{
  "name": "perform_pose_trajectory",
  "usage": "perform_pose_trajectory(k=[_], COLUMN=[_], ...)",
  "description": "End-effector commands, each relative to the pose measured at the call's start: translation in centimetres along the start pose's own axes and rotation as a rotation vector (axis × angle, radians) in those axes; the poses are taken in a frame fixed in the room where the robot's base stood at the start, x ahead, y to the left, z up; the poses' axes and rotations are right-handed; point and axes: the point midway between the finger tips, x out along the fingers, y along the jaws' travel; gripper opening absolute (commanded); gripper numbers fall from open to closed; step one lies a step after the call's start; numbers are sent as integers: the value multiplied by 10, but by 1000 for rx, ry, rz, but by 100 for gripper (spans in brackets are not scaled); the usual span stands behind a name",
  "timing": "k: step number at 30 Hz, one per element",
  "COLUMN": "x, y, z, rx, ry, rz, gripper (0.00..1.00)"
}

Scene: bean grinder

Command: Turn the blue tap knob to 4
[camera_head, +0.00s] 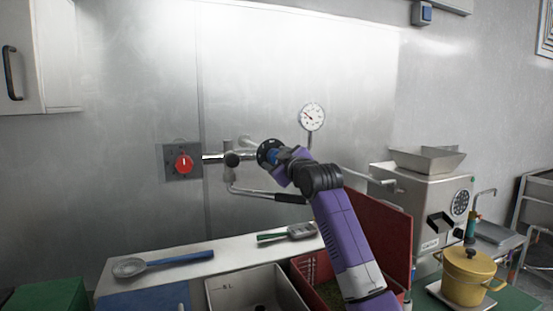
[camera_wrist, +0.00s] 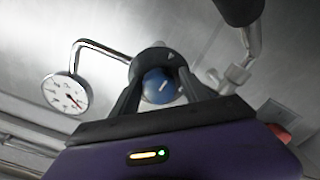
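The blue tap knob (camera_wrist: 160,85) is on the wall-mounted tap and has a white pointer line slanting toward the upper right in the wrist view. A black round dial (camera_wrist: 153,58) with a white mark sits behind it. In the head view, a bit of the blue knob (camera_head: 272,157) shows beside the black dial (camera_head: 265,150). My gripper (camera_head: 280,158) reaches up to the tap. In the wrist view its two black fingers (camera_wrist: 160,82) stand on either side of the knob; I cannot tell whether they touch it. The number at the pointer is not readable.
A red knob (camera_head: 184,164) is on a wall plate to the left. A round gauge (camera_head: 312,117) stands on a pipe right of the tap, and a swing spout (camera_head: 262,193) hangs below. A grinder machine (camera_head: 425,205) and yellow pot (camera_head: 467,278) are at right.

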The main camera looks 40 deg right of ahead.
Motion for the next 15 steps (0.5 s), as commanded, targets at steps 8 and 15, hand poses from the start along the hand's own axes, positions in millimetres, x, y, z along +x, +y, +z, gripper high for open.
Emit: perform_pose_trajectory(k=[8, 15], x=[0, -10], y=[2, 2], z=[-2, -2], rx=[0, 0], ry=[4, 6], rz=[3, 4], gripper=[64, 64])
